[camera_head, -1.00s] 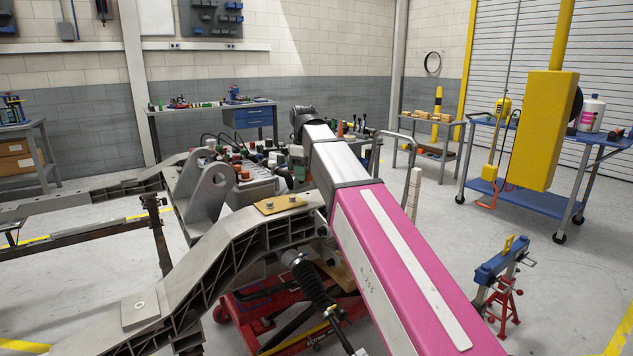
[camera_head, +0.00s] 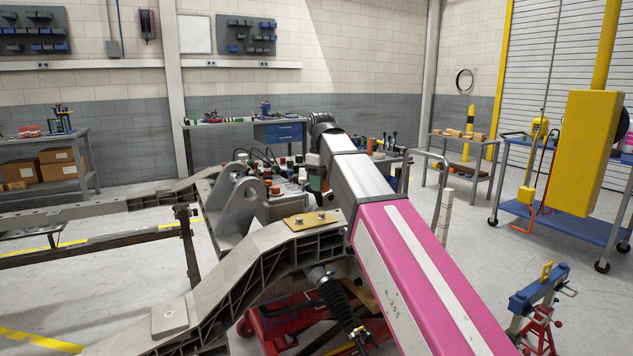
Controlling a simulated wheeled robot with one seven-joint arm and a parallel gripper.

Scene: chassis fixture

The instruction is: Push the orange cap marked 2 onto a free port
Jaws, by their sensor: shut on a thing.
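A pale valve block (camera_head: 288,208) with several small caps and fittings on top sits on the grey chassis frame (camera_head: 262,243), left of my arm. Some of the caps look orange or rust-red, such as the orange cap (camera_head: 276,190); others are white, green or dark. They are too small to read any number, so I cannot tell which is marked 2 or which ports are free. My pink and silver arm reaches from the bottom right to a dark joint near the block. My gripper cannot be made out; it is hidden behind the arm or among the fittings.
An upright grey bracket (camera_head: 232,208) stands left of the block. A tan plate (camera_head: 312,219) with bolts lies on the frame in front. A yellow hanging box (camera_head: 585,150) and a blue cart (camera_head: 560,222) are at right.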

